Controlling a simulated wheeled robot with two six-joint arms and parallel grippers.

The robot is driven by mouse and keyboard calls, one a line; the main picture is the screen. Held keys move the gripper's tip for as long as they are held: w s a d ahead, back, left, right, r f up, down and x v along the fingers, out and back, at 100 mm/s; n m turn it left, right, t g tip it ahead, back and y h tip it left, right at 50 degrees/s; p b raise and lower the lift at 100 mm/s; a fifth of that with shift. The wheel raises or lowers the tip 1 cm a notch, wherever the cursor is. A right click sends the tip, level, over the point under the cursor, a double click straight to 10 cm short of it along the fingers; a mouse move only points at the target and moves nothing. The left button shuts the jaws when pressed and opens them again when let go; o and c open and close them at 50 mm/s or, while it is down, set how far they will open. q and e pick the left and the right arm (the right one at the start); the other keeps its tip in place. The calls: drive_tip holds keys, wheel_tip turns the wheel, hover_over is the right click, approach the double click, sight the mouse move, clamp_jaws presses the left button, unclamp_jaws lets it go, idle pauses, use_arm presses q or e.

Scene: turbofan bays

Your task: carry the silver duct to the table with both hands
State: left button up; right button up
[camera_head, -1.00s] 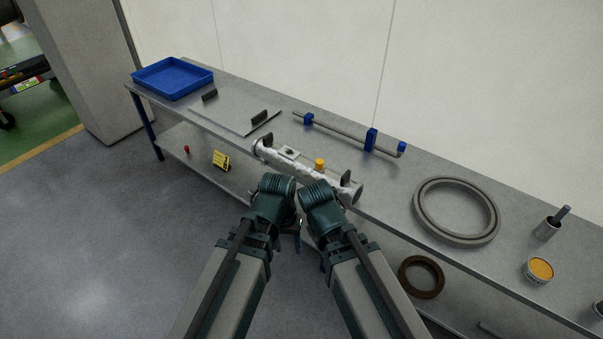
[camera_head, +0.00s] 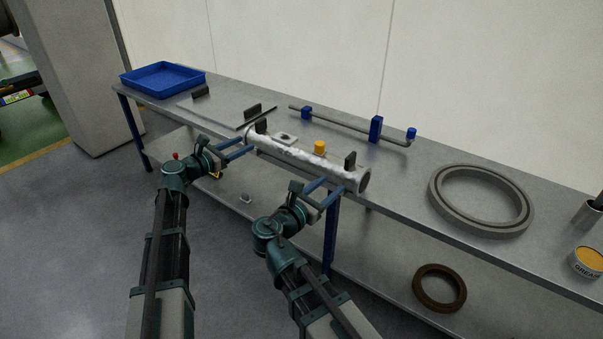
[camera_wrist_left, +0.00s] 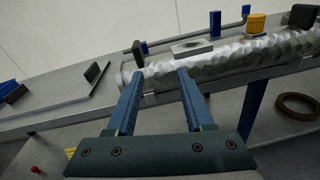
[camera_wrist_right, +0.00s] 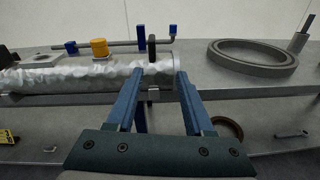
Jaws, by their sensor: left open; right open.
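The silver duct (camera_head: 295,153) lies along the front edge of the table (camera_head: 395,195), with a yellow cap (camera_head: 320,147) on top and dark upright pieces near both ends. My left gripper (camera_head: 249,145) is open at the duct's left end; in the left wrist view its fingers (camera_wrist_left: 160,75) point at the duct (camera_wrist_left: 235,58). My right gripper (camera_head: 338,187) is open at the duct's right end; in the right wrist view its fingers (camera_wrist_right: 160,78) point at the duct (camera_wrist_right: 70,76) near its end ring. Neither gripper holds anything. Whether the fingertips touch the duct cannot be told.
A blue tray (camera_head: 162,76) stands at the table's far left. A thin pipe with blue blocks (camera_head: 345,125) lies behind the duct. A large grey ring (camera_head: 480,201) and a grease tin (camera_head: 587,262) are to the right. A brown ring (camera_head: 439,288) lies on the lower shelf.

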sight(261, 129)
use_arm(q)
drive_tip(key=a, duration=0.1)
drive_tip(key=w+a+n+t, duration=0.1)
drive_tip(key=a+n, duration=0.1)
drive_tip(key=shift+w+a+r, duration=0.1)
drive_tip(key=shift+w+r, duration=0.1)
drive_tip(key=shift+r, duration=0.05)
use_arm(e)
drive_tip(key=shift+w+a+r+n+t, duration=0.15)
drive_tip(key=shift+a+n+t, duration=0.15)
drive_tip(key=shift+n, duration=0.15)
drive_tip(key=shift+w+a+r+n+t, duration=0.1)
drive_tip(key=shift+a+n+t, duration=0.15)
drive_tip(key=shift+n, duration=0.2)
use_arm(q)
drive_tip(key=x, duration=1.4)
drive_tip(key=shift+a, duration=0.15)
use_arm(e)
drive_tip(key=x, duration=1.3)
drive_tip(key=shift+w+d+f, duration=0.1)
drive_tip(key=shift+w+d, duration=0.15)
drive_tip(key=shift+d, duration=0.1)
use_arm(q)
clamp_jaws()
use_arm(e)
clamp_jaws()
